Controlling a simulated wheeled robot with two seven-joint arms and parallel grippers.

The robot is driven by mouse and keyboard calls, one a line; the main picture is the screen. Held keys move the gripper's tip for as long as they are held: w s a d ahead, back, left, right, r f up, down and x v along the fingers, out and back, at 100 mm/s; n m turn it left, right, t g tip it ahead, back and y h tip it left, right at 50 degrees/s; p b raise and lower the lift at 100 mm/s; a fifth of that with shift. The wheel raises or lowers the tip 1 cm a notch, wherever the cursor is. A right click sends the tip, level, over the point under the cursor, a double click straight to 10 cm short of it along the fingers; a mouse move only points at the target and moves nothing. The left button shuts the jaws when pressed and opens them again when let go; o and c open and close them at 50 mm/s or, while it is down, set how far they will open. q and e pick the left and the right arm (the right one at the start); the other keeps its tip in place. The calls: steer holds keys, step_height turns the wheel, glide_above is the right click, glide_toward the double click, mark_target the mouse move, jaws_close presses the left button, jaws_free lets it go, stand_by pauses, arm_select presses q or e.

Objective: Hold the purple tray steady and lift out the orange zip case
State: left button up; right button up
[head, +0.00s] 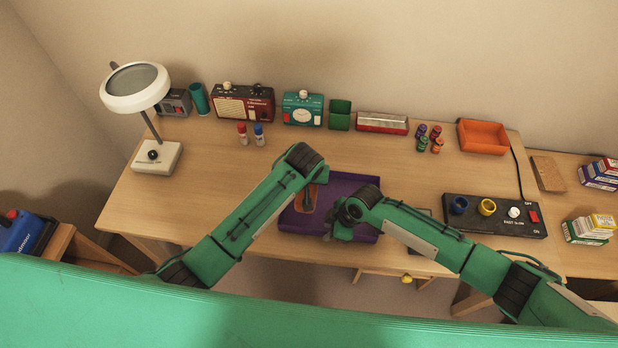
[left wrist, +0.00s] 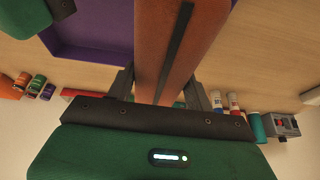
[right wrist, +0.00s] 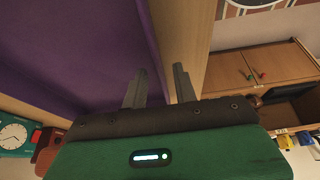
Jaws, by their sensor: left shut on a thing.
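The purple tray (head: 297,221) is near the front edge of the desk, partly hidden by my arms. The orange zip case (head: 307,199) shows over its left part. My left gripper (left wrist: 161,85) is shut on the case (left wrist: 160,40), with one finger on each side and the dark zip running between them. I cannot tell whether the case touches the tray floor. My right gripper (head: 338,230) is at the tray's near side. In the right wrist view its fingers (right wrist: 159,82) are apart, with the tray's rim (right wrist: 155,40) running between them.
A magnifier lamp (head: 157,160) stands at the left. Radios, a green box (head: 340,114), a red-and-silver case (head: 382,123) and an orange bin (head: 483,137) line the back. A black switch panel (head: 495,215) sits at the right. The desk behind the tray is clear.

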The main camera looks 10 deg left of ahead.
steer(key=v, duration=1.1)
steer(key=shift+d+r, duration=0.2)
steer(key=shift+r, duration=0.1)
